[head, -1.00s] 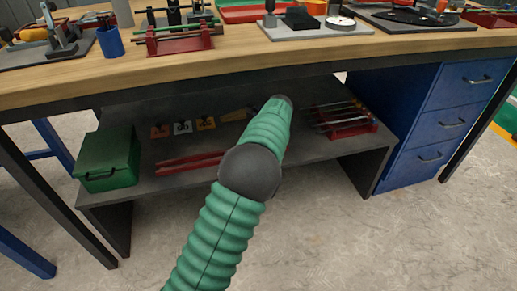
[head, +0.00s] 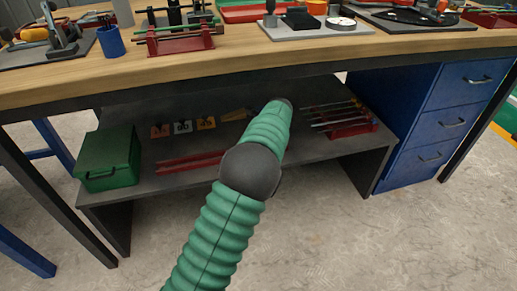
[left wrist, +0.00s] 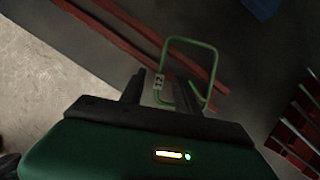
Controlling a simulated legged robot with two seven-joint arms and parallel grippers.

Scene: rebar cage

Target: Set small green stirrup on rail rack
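The fingers stand apart, with a visible gap beside the stirrup, so I see no clamping. Two parallel red rails (left wrist: 125,40) pass behind the stirrup; I cannot tell whether it touches them. In the head view the rails (head: 190,162) lie on the lower shelf. My left arm hides its gripper and the stirrup there. My right gripper is not in view.
The lower shelf (head: 150,185) lies under the workbench top (head: 240,62). A green box (head: 108,160) stands at its left end, small tagged cards (head: 182,127) behind the rails, and a red rack with rods (head: 352,129) at right. Blue drawers (head: 440,125) are further right.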

